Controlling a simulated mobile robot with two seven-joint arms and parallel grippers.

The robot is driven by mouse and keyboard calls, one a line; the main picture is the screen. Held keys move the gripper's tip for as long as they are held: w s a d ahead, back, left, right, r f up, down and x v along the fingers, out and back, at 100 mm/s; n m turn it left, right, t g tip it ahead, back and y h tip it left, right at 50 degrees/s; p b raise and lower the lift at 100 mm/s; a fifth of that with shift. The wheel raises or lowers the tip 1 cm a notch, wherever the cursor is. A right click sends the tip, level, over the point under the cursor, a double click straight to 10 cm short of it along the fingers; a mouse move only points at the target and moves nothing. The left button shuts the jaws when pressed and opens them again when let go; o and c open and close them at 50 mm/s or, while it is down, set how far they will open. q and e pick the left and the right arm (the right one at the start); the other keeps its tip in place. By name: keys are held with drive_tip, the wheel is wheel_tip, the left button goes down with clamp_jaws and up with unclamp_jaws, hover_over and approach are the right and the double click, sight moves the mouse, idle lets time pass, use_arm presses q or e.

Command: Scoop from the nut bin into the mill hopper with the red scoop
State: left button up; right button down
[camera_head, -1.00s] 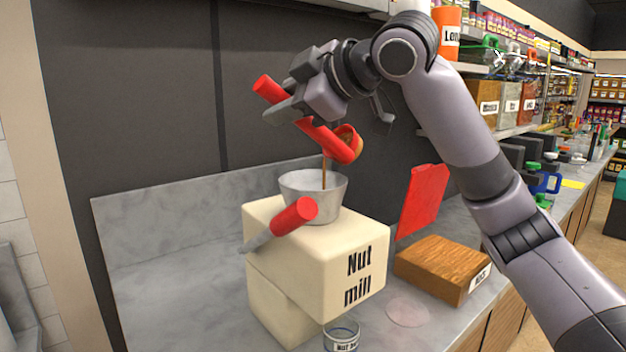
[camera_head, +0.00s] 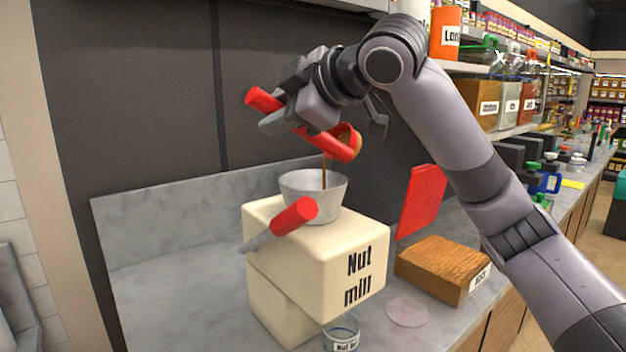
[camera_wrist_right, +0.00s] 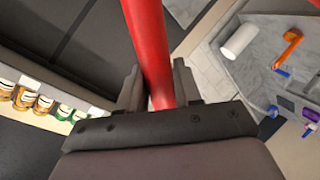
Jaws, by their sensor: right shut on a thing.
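My right gripper (camera_head: 283,115) is shut on the handle of the red scoop (camera_head: 325,144), above the nut mill. The handle (camera_wrist_right: 147,45) also shows between the fingers in the right wrist view. The scoop is tilted, and a thin brown stream falls from it into the grey mill hopper (camera_head: 312,196). Some brown content shows in the scoop's cup. The cream nut mill (camera_head: 325,255) stands on the counter, with a red-handled crank at its front left. The nut bin (camera_head: 440,266), filled with brown content, sits right of the mill. My left gripper is not in view.
A red panel (camera_head: 422,200), seemingly the bin's lid, stands upright behind the bin. A clear disc (camera_head: 407,313) lies on the counter in front of it. A labelled glass jar (camera_head: 341,335) stands below the mill. The counter left of the mill is clear. Shelves with containers are at the right.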

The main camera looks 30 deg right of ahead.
drive_tip(key=shift+a+f+n, duration=0.3)
drive_tip(key=shift+a+f, duration=0.1)
drive_tip(key=shift+f, duration=0.1)
idle(0.3)
drive_tip(key=shift+a+f+h, duration=0.15)
drive_tip(key=shift+f+h, duration=0.25)
drive_tip(key=shift+f, duration=0.05)
drive_tip(key=shift+a+f+n+h, duration=0.2)
drive_tip(key=shift+f+n, duration=0.1)
drive_tip(key=shift+f, duration=0.3)
drive_tip(key=shift+a+f+n+h, duration=0.1)
drive_tip(key=shift+a+f+n, duration=0.15)
drive_tip(key=shift+f, duration=0.35)
